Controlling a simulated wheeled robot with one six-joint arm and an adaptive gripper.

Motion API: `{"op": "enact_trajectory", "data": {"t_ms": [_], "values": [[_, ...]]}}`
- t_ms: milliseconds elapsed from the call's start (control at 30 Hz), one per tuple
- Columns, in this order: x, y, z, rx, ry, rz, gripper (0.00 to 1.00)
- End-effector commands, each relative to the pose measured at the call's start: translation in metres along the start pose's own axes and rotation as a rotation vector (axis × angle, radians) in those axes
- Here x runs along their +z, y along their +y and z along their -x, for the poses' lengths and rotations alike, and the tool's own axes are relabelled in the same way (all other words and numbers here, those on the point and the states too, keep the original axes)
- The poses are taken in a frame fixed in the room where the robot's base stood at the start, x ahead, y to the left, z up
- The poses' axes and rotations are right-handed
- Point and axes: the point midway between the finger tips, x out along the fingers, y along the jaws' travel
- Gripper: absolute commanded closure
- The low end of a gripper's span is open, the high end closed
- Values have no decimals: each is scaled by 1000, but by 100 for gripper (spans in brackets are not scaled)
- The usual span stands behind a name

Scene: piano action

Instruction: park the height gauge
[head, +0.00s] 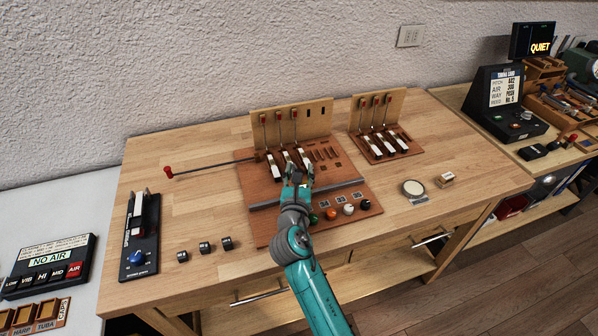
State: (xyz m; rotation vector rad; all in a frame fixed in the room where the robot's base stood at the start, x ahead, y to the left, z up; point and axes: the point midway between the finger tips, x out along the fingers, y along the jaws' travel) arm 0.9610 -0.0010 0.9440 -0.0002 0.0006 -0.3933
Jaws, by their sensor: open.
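My gripper (299,172) is open over the larger wooden action board (256,206), beside its white-topped keys (271,166). My gripper and arm hide part of the board. A grey bar (338,188) runs across the board and passes behind my arm. A thin dark rod with a red knob (168,172) sticks out from the board's left side. A black stand (142,236) with a white block and a blue knob is at the bench's left end. No part is labelled as the height gauge, and I cannot tell which it is.
A smaller action board (378,146) stands to the right. Several coloured knobs (348,209) line the larger board's front. A round dish (413,188) and a small box (445,180) lie at right. Small dark blocks (205,247) sit front left.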

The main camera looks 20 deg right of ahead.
Motion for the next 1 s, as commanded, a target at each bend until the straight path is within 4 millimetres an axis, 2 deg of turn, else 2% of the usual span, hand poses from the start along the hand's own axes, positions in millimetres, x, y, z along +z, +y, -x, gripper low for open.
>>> {"op": "enact_trajectory", "data": {"t_ms": [200, 267, 400, 633, 733, 1000], "values": [[0, 0, 0, 0, 0, 0, 53], [0, 0, 0, 1, 0, 0, 65], [0, 0, 0, 1, 0, 0, 100], [0, 1, 0, 1, 0, 0, 100], [0, 8, 3, 4, 0, 0, 100], [1, 65, 26, 7, 0, 0, 100]]}}
